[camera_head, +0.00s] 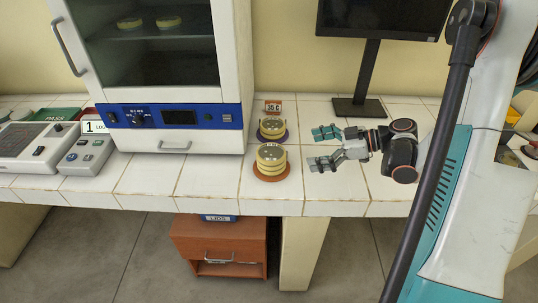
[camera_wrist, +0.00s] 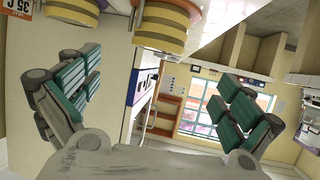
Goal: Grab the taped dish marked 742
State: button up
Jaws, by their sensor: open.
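Two stacks of yellow-rimmed dishes stand on the white tiled counter. The front stack (camera_head: 271,157) rests on an orange-brown round mat (camera_head: 271,176); the rear stack (camera_head: 272,127) rests on a purple mat (camera_head: 284,137). No 742 marking is legible on either stack. Two more dishes (camera_head: 129,23) (camera_head: 168,22) sit behind the incubator's glass. My gripper (camera_head: 316,148) is open and empty just right of the stacks, with its fingers pointing left toward them. In the wrist view, the front stack (camera_wrist: 165,26) is at top centre, upside down, beyond my spread fingers (camera_wrist: 155,98); the rear stack (camera_wrist: 78,9) is partly cut off.
The white incubator (camera_head: 180,145) with a blue control panel stands left of the stacks. A 35 C sign (camera_head: 273,106) is behind them. A monitor stand (camera_head: 362,106) is behind my gripper. Instruments (camera_head: 88,155) fill the left counter; the front counter strip is bare.

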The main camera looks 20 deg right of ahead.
aim_at(279, 153)
jog(key=b+x, duration=0.4)
jog(key=x, duration=0.7)
jog(key=shift+w+r, duration=0.1)
jog(key=c, duration=1.3)
